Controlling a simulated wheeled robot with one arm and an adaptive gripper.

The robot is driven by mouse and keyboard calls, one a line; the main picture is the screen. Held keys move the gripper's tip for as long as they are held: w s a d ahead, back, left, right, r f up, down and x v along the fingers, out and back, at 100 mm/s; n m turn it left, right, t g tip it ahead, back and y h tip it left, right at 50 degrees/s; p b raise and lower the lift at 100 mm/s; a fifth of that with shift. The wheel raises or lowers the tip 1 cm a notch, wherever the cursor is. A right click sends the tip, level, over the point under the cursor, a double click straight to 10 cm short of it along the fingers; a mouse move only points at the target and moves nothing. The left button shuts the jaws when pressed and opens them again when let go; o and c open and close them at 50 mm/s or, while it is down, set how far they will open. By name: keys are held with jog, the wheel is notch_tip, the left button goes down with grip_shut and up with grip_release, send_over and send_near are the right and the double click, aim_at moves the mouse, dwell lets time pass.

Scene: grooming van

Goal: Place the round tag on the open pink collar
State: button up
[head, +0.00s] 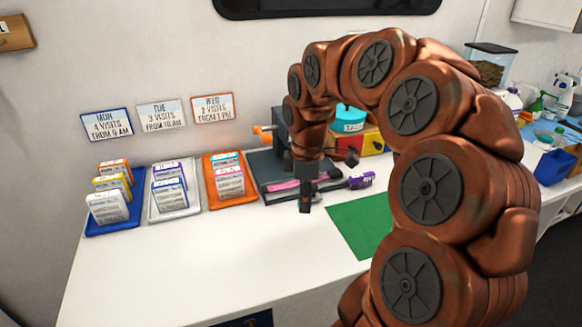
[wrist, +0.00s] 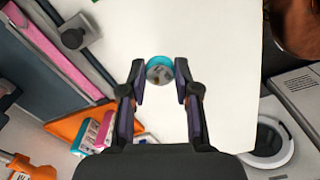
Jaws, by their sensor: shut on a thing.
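A small round tag (wrist: 159,69) with a teal rim and a patterned face is pinched between the fingertips of my gripper (wrist: 160,75) in the wrist view. In the head view my gripper (head: 305,200) is above the counter, in front of the dark grey stand; the tag cannot be made out there. The pink collar (wrist: 55,47) shows as a straight strip along a grey holder, to the left of my gripper in the wrist view. In the head view the pink collar (head: 283,186) is partly hidden behind my gripper. The tag is apart from the collar.
A purple item (head: 361,180) lies right of the stand. A green mat (head: 358,225) lies on the white counter (head: 230,265). A teal-topped tub (head: 350,118) stands behind my arm.

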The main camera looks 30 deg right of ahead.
jog(key=shift+w+d, duration=0.1)
jog(key=shift+w, duration=0.3)
jog(key=w+d+p, duration=0.1)
jog(key=w+d, duration=0.2)
jog(key=w, duration=0.1)
jog(key=w+d+f+p, duration=0.1)
jog(key=w+d, duration=0.2)
jog(key=w, duration=0.1)
jog(key=w+d+p, duration=0.1)
jog(key=w+d, duration=0.2)
jog(key=w, duration=0.1)
jog(key=shift+d+f+p, duration=0.1)
jog(key=shift+f+p, duration=0.05)
jog(key=shift+p, duration=0.25)
jog(key=shift+w+d+f, duration=0.1)
jog(key=shift+w+f, duration=0.05)
jog(key=shift+w, duration=0.05)
jog(key=shift+f+p, duration=0.6)
jog(key=shift+f, duration=1.1)
jog(key=o, duration=0.4)
jog(key=shift+f, duration=0.15)
jog(key=o, duration=0.4)
